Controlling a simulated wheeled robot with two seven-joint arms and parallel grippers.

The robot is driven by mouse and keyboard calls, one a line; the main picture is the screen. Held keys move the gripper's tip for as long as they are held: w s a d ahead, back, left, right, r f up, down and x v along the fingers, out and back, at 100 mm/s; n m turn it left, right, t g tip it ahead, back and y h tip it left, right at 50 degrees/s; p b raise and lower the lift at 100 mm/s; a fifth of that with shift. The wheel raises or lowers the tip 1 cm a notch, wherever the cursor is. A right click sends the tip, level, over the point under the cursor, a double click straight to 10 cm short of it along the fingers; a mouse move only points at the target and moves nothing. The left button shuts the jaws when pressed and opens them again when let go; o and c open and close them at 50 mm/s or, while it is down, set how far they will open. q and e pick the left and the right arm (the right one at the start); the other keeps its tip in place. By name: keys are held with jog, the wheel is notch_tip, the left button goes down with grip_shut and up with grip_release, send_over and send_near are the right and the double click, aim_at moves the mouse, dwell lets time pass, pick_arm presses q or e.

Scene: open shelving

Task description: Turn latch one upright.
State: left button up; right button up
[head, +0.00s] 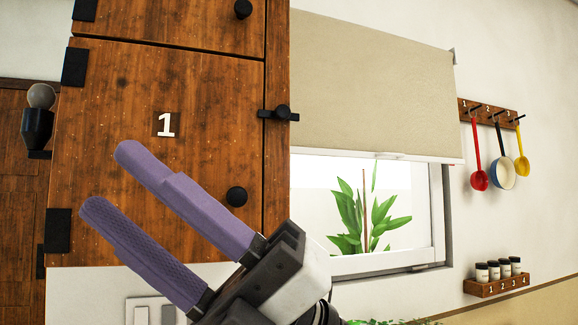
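The wooden cabinet door marked with a white 1 (166,124) is shut. Its latch (280,113) is a black bar with a round knob, lying horizontally across the door's right edge and the frame. A round black door knob (237,196) sits lower on the same door. My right gripper (106,178) is in front of the lower part of the door, below and left of the latch. Its two purple fingers are spread apart with nothing between them, pointing up and left. My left gripper is not in view.
A window with a beige blind (375,85) and a plant (370,215) lies right of the cabinet. Ladles and a pan (502,172) hang on a numbered rack, with spice jars (497,270) below. A wall lamp (38,120) is at the left.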

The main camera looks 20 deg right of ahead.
jog(key=s+a+f+n+g+h, duration=0.1)
jog(key=a+n+g+h, duration=0.1)
jog(key=a+n+h, duration=0.3)
jog(key=m+t+h, duration=1)
jog(key=t+h, duration=0.7)
jog(key=h, duration=0.3)
send_near(284, 112)
jog(key=shift+y, duration=0.4)
jog(key=w+p, duration=0.3)
jog(key=w, duration=0.4)
jog(key=shift+w+r, duration=0.15)
jog(key=shift+r, duration=0.05)
jog(key=shift+w+f+p, duration=0.1)
jog(key=shift+w+p, duration=0.2)
jog(key=shift+w, duration=0.1)
jog(key=shift+a, duration=0.1)
jog(key=shift+c, duration=0.3)
grip_shut()
